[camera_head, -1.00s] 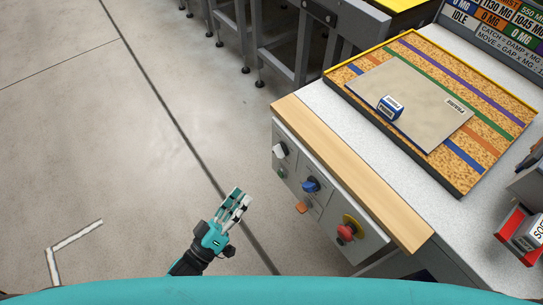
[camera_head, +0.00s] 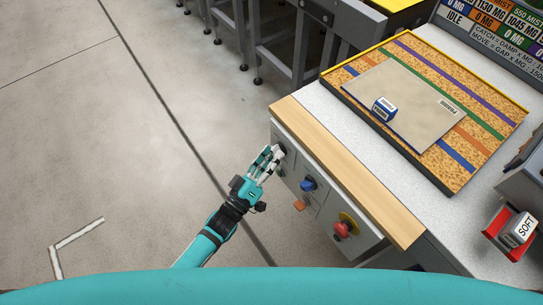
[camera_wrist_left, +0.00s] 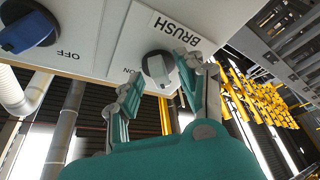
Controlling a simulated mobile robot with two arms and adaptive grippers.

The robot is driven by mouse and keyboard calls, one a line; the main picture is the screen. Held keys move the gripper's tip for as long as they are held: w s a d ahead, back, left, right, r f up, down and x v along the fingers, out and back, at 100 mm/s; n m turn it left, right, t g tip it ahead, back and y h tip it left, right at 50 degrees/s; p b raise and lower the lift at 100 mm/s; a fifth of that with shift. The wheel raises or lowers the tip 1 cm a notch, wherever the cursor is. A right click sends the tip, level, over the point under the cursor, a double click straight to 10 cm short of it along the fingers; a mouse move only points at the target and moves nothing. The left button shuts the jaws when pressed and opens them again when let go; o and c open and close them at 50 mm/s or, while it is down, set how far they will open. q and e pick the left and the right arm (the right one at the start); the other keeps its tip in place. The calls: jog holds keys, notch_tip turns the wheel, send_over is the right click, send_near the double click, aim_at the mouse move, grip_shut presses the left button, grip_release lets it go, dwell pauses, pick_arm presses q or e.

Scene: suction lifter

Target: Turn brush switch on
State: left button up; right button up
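In the head view my left gripper (camera_head: 273,153) is at the upper left end of the control panel and mostly covers the switch. In the left wrist view the left gripper (camera_wrist_left: 165,82) is open, one finger on each side of the knob in the picture. I cannot tell whether a finger touches it. My right gripper is not in view.
A blue knob (camera_head: 308,184) and a red stop button (camera_head: 342,229) sit farther along the panel. The wooden table edge (camera_head: 345,175) overhangs it. A cork board (camera_head: 455,180) with a grey sheet and small box lies on top. Floor at left is clear.

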pick_arm(q)
jog(key=shift+c, duration=0.3)
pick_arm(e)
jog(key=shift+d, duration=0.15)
pick_arm(q)
grip_shut()
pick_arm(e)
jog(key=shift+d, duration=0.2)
pick_arm(q)
jog(key=m+g+h+b, duration=0.2)
jog(key=m+g+b, duration=0.1)
jog(key=m, duration=0.5)
jog(key=m+g+h+b, duration=0.2)
jog(key=m+g+b, duration=0.1)
jog(key=m, duration=0.5)
jog(key=w+m+g+h+b, duration=0.1)
jog(key=m+g+h+b, duration=0.2)
jog(key=m, duration=0.6)
jog(key=shift+a+g+b, duration=0.3)
jog(key=shift+a+b, duration=0.05)
jog(key=shift+b, duration=0.2)
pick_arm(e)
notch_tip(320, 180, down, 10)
pick_arm(q)
jog(key=shift+m, duration=0.4)
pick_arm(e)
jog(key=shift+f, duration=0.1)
